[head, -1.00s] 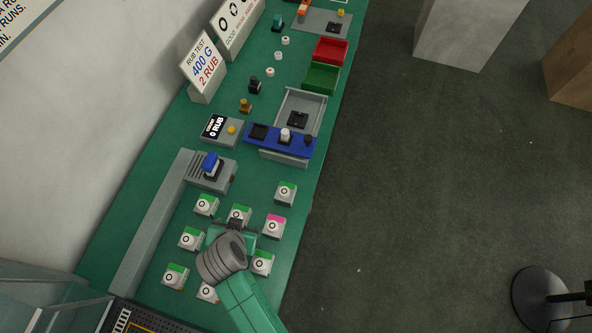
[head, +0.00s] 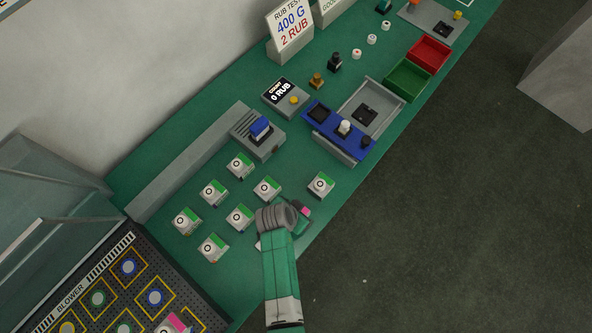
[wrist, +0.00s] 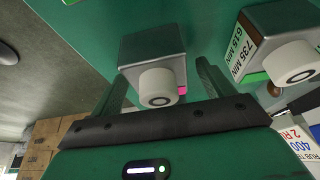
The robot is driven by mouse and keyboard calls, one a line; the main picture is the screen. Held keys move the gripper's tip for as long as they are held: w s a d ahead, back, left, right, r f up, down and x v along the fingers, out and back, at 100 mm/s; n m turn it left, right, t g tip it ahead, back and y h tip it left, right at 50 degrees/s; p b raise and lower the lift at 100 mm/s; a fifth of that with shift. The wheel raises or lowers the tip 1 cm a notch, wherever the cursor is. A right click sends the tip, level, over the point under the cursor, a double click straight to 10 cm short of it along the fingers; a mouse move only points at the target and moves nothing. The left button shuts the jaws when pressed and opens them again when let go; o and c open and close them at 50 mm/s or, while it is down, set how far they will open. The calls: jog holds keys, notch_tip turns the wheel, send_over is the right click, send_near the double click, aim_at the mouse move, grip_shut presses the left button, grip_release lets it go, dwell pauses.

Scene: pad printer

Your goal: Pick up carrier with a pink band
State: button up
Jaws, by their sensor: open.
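A carrier with a pink band (head: 305,211) stands at the right edge of the group of carriers on the green bench, mostly hidden by my wrist in the head view. In the wrist view a grey block with a white round knob (wrist: 155,48) and a sliver of pink sits ahead between my fingers. My gripper (wrist: 163,75) is open, a finger on each side of that carrier, not visibly closed on it. In the head view its fingers are hidden behind the wrist. A second pink-banded carrier (head: 177,322) stands on the blower tray, cut off by the frame's bottom.
Several green-banded carriers (head: 240,217) stand close by on the left; one shows beside my finger in the wrist view (wrist: 275,45). Behind are a grey fixture with a blue block (head: 259,130) and a blue slide (head: 338,130). The bench edge is close on the right.

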jog(key=shift+w+d+f, duration=0.1)
jog(key=shift+f, duration=0.4)
jog(key=c, duration=1.1)
notch_tip(320, 180, up, 10)
jog(key=shift+p, duration=0.75)
jog(key=shift+r, duration=0.15)
